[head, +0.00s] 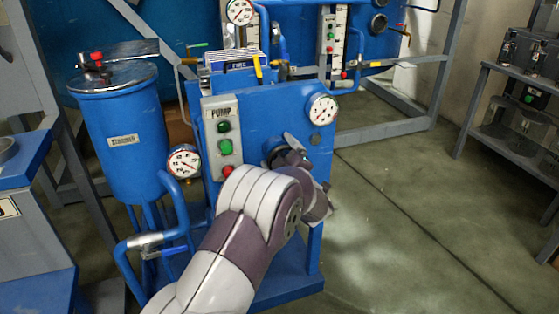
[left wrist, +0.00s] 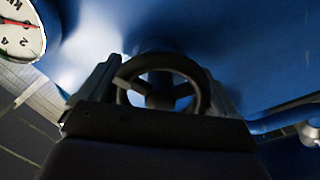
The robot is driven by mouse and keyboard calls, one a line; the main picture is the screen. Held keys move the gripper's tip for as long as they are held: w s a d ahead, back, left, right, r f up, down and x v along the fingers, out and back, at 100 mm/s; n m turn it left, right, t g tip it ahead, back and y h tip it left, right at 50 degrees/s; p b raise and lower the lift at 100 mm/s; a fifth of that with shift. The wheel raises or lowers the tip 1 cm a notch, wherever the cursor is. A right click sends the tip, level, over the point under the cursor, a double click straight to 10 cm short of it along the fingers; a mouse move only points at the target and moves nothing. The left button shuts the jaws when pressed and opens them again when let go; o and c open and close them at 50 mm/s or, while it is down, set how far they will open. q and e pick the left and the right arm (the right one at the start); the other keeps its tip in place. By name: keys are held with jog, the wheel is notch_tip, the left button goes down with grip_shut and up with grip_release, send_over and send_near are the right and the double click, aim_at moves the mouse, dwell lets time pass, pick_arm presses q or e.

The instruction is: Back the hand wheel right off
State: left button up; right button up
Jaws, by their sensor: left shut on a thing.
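The hand wheel (left wrist: 160,98) is a dark ring with spokes, seen in the left wrist view in front of the blue pump panel. My left gripper (left wrist: 160,92) has a finger on each side of the rim and is shut on the wheel. In the head view my left gripper (head: 291,152) reaches the right part of the blue pump panel (head: 262,110), below a round gauge (head: 323,109). The wheel is largely hidden there by my gripper and wrist. My right gripper is in neither view.
A blue strainer tank (head: 124,150) stands left of the panel, with a second gauge (head: 184,162) and blue pipes (head: 178,215) beside my arm. A grey control plate (head: 222,140) with buttons is on the panel. Clear floor (head: 410,220) lies to the right, before a shelf rack (head: 505,110).

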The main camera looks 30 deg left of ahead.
pick_arm(q)
jog(key=shift+f+n+b, duration=0.15)
jog(key=shift+n+b, duration=2.05)
jog(key=shift+n, duration=0.35)
jog(key=shift+f+n+b, duration=0.1)
jog(key=shift+n+b, duration=2.05)
jog(key=shift+n, duration=0.4)
jog(key=o, duration=0.7)
jog(key=shift+o, duration=0.2)
jog(key=p+v, duration=0.4)
jog(key=v, duration=0.8)
jog(key=shift+s+d, duration=0.25)
jog(key=shift+s, duration=0.05)
jog(key=shift+r, duration=0.1)
